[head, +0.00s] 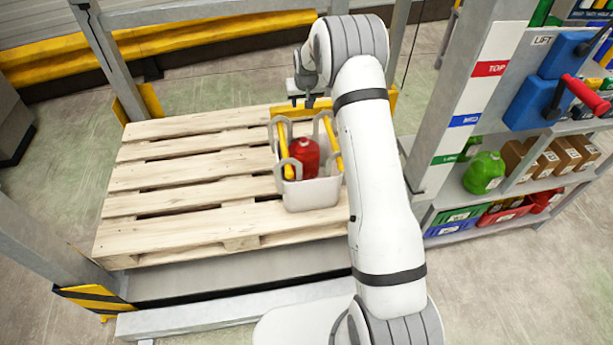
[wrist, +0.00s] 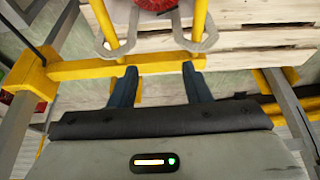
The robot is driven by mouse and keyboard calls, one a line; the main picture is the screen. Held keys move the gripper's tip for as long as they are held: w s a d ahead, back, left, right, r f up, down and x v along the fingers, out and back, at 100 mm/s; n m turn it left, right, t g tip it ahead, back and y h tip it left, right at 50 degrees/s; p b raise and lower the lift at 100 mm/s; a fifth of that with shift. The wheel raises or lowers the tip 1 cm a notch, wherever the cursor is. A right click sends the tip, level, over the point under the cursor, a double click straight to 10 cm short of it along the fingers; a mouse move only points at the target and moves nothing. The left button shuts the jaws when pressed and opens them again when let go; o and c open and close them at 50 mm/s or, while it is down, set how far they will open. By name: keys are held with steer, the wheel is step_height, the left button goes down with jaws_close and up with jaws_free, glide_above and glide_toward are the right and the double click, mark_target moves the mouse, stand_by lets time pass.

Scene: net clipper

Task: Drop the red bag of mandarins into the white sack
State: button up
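The red bag of mandarins (head: 305,158) sits inside the white sack (head: 312,195), its upper part showing above the rim. The sack stands upright on a wooden pallet, its grey loop handles around two yellow prongs. My gripper (head: 309,101) is just behind the sack, partly hidden by my arm. In the wrist view my gripper (wrist: 160,76) has its two dark fingers wide apart, with nothing between them that I can make out. The fingertips are by a yellow crossbar (wrist: 80,70). The red bag (wrist: 160,5) shows at the top edge, beyond the fingers and apart from them.
The pallet (head: 170,207) is otherwise bare to the left of the sack. A shelf (head: 455,229) on the right holds a green bag (head: 485,172), brown boxes (head: 547,162) and coloured bins. Grey posts (head: 110,60) and a yellow rail (head: 160,45) stand around the pallet.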

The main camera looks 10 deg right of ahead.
steer(key=shift+o, duration=1)
steer(key=shift+f, duration=0.1)
steer(key=b+v, duration=0.1)
steer(key=v, duration=0.7)
